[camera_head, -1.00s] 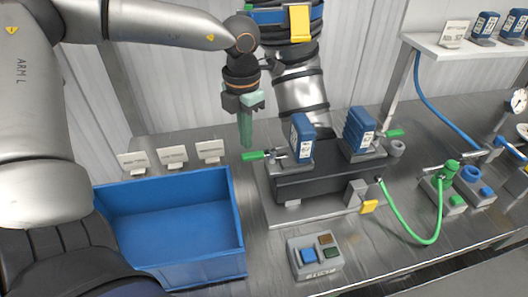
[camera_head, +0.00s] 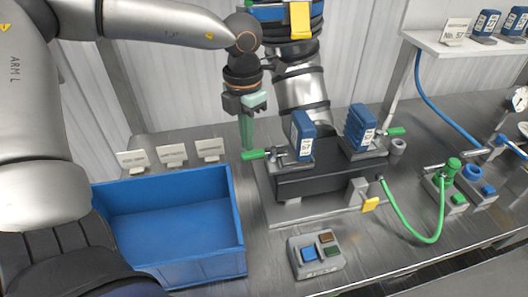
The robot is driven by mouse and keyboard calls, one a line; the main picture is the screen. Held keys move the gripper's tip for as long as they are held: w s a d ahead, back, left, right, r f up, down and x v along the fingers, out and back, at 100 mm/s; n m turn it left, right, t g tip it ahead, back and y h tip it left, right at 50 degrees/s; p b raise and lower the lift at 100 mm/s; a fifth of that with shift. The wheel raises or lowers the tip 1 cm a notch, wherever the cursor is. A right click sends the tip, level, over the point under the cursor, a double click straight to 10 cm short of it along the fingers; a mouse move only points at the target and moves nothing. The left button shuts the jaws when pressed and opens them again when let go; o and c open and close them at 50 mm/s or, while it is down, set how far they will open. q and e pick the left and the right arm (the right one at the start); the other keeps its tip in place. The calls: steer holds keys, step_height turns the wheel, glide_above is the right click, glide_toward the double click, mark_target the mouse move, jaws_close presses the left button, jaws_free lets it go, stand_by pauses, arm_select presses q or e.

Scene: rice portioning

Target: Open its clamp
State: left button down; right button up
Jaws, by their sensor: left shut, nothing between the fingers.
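A dark machine block (camera_head: 318,182) on a steel base carries two blue cartridges. The left cartridge (camera_head: 302,135) has a toggle clamp with a green handle (camera_head: 254,154) pointing left. The right cartridge (camera_head: 360,128) has a clamp with a green handle (camera_head: 396,132) pointing right. My left gripper (camera_head: 247,147) has pale green fingers pointing down, shut and empty. Its tips are at the left green handle, just above or behind it; I cannot tell whether they touch. My right gripper is not in view.
A blue open bin (camera_head: 240,225) stands at the front left, with small label cards (camera_head: 172,154) behind it. A button box (camera_head: 316,255) sits in front of the machine. A yellow lever (camera_head: 370,204) and a green hose (camera_head: 431,240) are at its right. A silver pipe (camera_head: 302,85) rises behind.

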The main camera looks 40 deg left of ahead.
mark_target(250, 156)
arm_select(q)
steer(key=shift+s+d, duration=0.25)
steer(key=shift+d, duration=0.05)
steer(key=shift+s+d+f+b, duration=0.1)
steer(key=shift+s+d+b, duration=0.35)
steer(key=shift+d+b, duration=0.15)
steer(key=shift+s+d, duration=0.2)
steer(key=shift+d, duration=0.1)
steer(key=shift+s+d+b, duration=0.25)
steer(key=shift+d+b, duration=0.4)
steer(key=shift+d, duration=0.45)
